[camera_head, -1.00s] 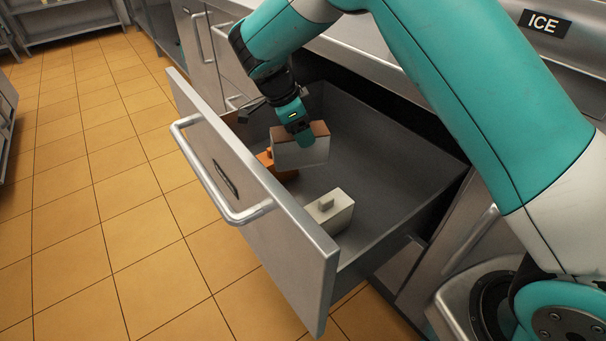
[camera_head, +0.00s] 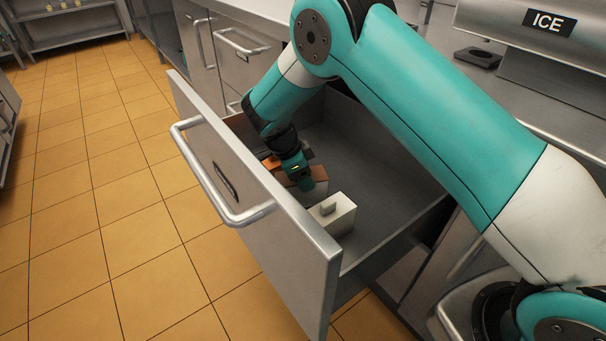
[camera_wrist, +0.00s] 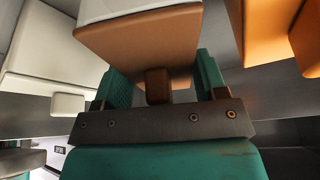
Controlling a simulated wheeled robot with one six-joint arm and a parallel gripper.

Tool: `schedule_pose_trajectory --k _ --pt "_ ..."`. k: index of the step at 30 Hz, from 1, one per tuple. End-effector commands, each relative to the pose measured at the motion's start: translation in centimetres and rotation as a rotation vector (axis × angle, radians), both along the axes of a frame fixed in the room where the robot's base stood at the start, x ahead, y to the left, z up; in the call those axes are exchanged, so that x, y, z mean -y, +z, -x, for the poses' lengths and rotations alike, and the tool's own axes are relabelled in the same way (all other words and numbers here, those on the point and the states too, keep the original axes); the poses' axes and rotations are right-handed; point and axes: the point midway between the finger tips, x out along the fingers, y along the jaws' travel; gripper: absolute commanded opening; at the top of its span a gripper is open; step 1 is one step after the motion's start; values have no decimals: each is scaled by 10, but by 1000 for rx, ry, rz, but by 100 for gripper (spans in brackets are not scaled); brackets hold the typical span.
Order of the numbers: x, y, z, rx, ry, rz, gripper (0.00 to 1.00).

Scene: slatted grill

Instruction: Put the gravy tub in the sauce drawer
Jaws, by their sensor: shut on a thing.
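The gravy tub, a pale box with a brown lid (camera_head: 318,176), is low inside the open sauce drawer (camera_head: 375,165). My gripper (camera_head: 303,181) reaches down over the drawer wall and is shut on the tub's lid knob. In the wrist view the brown lid (camera_wrist: 140,45) fills the upper middle, with its small brown knob (camera_wrist: 157,86) between my green fingers. My arm partly hides the tub in the head view. I cannot tell whether its base touches the drawer floor.
A cream tub (camera_head: 335,218) stands in the drawer nearer the camera, and an orange tub (camera_head: 270,162) stands on the far side of the held one. The drawer front with its bar handle (camera_head: 238,217) rises at the left. Bare drawer floor lies to the right.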

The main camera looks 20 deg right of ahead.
Motion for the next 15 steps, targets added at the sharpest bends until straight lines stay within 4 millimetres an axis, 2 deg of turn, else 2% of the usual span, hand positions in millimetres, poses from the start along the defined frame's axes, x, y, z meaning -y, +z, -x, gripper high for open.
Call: schedule_pose_trajectory --k 6,7,9,10,15 --pt "0 -3 0 1 -1 0 1" --pt "0 -2 0 0 0 0 72" --pt "0 -2 0 0 0 0 89" --pt "0 -2 0 -1 0 1 91" --pt "0 -2 0 -1 0 1 91"
